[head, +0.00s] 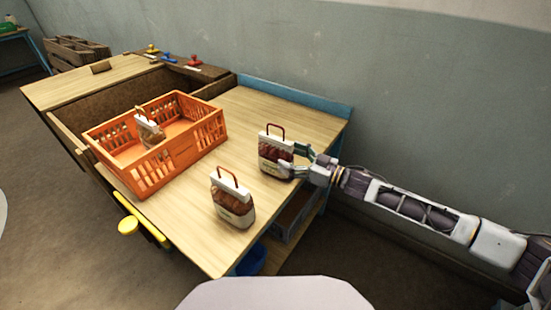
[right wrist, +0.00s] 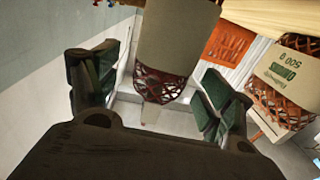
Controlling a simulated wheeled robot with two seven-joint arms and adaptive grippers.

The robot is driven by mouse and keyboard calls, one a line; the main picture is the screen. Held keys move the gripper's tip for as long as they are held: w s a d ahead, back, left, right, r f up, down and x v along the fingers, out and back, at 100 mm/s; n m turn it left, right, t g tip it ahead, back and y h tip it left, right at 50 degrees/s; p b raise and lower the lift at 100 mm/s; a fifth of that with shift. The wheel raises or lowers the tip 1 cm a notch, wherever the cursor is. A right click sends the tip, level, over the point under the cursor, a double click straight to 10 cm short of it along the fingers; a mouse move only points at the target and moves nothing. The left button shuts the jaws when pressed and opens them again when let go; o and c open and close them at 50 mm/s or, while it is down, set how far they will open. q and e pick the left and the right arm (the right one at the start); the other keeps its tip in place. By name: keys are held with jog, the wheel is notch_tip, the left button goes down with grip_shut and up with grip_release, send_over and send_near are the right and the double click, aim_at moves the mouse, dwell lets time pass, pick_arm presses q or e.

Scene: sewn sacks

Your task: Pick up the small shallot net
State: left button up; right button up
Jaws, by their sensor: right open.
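A net (head: 276,155) of reddish-brown contents with a pale label band and a red-brown handle stands upright on the worktable. My right gripper (head: 298,160) is open at its right side, its fingers at the net. In the right wrist view this net (right wrist: 178,35) shows between the open fingers of the right gripper (right wrist: 155,88). A similar net (head: 233,204) stands nearer the table's front; in the wrist view a net with a "500 g" label (right wrist: 284,78) is at the right. I cannot tell which is the small shallot net. My left gripper is not in view.
An orange crate (head: 187,147) stands on the left of the worktable (head: 258,108), with another net (head: 149,131) in it. A blue ledge (head: 295,97) edges the table's back. The tabletop behind the nets is clear. A yellow handle (head: 142,222) sticks out at the front left.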

aim_at(276, 153)
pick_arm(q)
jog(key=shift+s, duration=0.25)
pick_arm(e)
jog(key=shift+w+a, duration=0.15)
jog(key=shift+a, duration=0.15)
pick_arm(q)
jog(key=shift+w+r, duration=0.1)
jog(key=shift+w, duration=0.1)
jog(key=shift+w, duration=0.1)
pick_arm(e)
jog(key=shift+a, duration=0.1)
jog(key=shift+w+a, duration=0.1)
jog(key=shift+w, duration=0.05)
jog(key=shift+w+a+f, duration=0.15)
jog(key=shift+w+a, duration=0.1)
jog(key=shift+a, duration=0.3)
jog(key=shift+w+a+f+b, duration=0.2)
jog(key=shift+w+a+b, duration=0.2)
jog(key=shift+a, duration=0.25)
jog(key=shift+w+a, duration=0.25)
jog(key=shift+a, duration=0.05)
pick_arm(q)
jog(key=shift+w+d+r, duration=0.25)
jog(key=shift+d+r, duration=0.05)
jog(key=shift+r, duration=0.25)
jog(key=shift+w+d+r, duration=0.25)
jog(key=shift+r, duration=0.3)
pick_arm(e)
jog(key=shift+w+a, duration=0.3)
jog(key=shift+a, duration=0.25)
